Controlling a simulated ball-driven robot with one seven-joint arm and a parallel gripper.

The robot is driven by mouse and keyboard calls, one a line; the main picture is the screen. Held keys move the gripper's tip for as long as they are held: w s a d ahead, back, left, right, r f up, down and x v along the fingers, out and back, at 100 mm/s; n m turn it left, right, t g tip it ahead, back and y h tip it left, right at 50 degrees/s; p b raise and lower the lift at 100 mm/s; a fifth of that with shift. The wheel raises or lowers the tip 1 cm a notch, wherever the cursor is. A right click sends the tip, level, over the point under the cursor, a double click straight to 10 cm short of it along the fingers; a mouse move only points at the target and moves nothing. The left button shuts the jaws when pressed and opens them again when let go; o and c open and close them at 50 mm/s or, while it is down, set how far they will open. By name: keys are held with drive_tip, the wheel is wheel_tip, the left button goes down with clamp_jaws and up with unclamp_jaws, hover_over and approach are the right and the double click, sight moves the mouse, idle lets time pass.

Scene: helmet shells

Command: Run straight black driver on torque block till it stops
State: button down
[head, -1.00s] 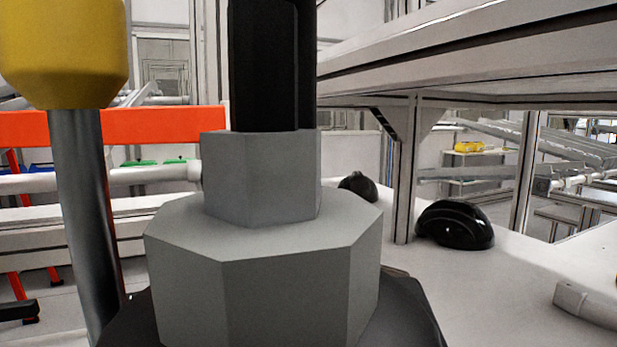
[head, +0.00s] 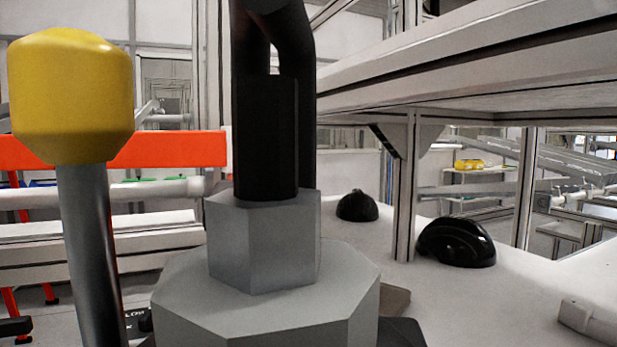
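A straight black driver (head: 267,140) stands upright at the centre, its lower end at the top of the torque block. The torque block is a grey hexagonal post (head: 264,245) on a wider eight-sided grey base (head: 265,308). The driver's end appears to meet the post; the exact seating is hidden. A curved black tube (head: 300,60) rises behind the driver and bends over at the top. I cannot tell whether it belongs to the driver. The driver's upper end is cut off by the frame. My gripper's fingers do not show, so a grip on the driver cannot be seen.
A yellow-capped metal post (head: 72,95) stands close on the left. Two black helmet shells (head: 456,242) (head: 357,206) lie on the white table (head: 420,305) at the right. A shelf (head: 470,75) overhangs the right, with an upright (head: 404,190). An orange beam (head: 170,149) crosses behind.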

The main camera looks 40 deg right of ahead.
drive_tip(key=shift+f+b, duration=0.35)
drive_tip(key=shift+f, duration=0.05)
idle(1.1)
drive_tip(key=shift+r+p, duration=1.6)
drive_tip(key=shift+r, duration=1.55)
